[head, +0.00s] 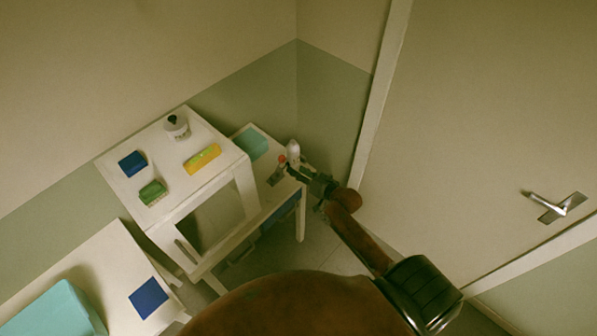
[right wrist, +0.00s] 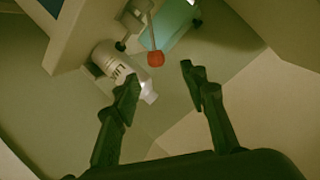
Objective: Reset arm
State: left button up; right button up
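My right gripper (head: 291,168) reaches in from the lower right in the head view, beside the far end of the low white table. In the right wrist view the gripper (right wrist: 160,77) has its two fingers spread apart with nothing held between them. A white bottle (head: 293,150) stands just past the fingertips. It also shows in the right wrist view as a labelled bottle (right wrist: 107,57), tilted in the picture and partly behind the left finger. A red ball-shaped tip (right wrist: 155,58) shows beyond the gap between the fingers. My left gripper is not in view.
A teal box (head: 55,312) and blue square (head: 148,298) lie lower left. A door (head: 480,120) is at right.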

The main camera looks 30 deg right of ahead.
dwell(0.4)
jog(key=s+d+f+n+g+h+b, duration=0.15)
jog(key=s+f, duration=0.45)
jog(key=f, duration=0.6)
jog(key=s+f+g, duration=0.3)
jog(key=s+f, duration=0.4)
jog(key=f, duration=0.6)
jog(key=s+d+f+n+g+h+b, duration=0.15)
jog(key=s+f, duration=0.45)
jog(key=f, duration=0.6)
jog(key=s+a+f+n+g, duration=0.1)
jog(key=s+f, duration=0.5)
jog(key=s, duration=0.6)
jog(key=s+a+f+n+g+b, duration=0.1)
jog(key=s+a+f+g, duration=0.2)
jog(key=s+f, duration=0.4)
jog(key=s+a+f+n+g, duration=0.1)
jog(key=s+a+f+g, duration=0.2)
jog(key=s+f, duration=0.4)
jog(key=s+a, duration=0.1)
jog(key=s, duration=0.8)
jog(key=shift+s+a+f+n+y, duration=0.25)
jog(key=shift+s+n+y, duration=0.05)
jog(key=shift+s+y, duration=0.1)
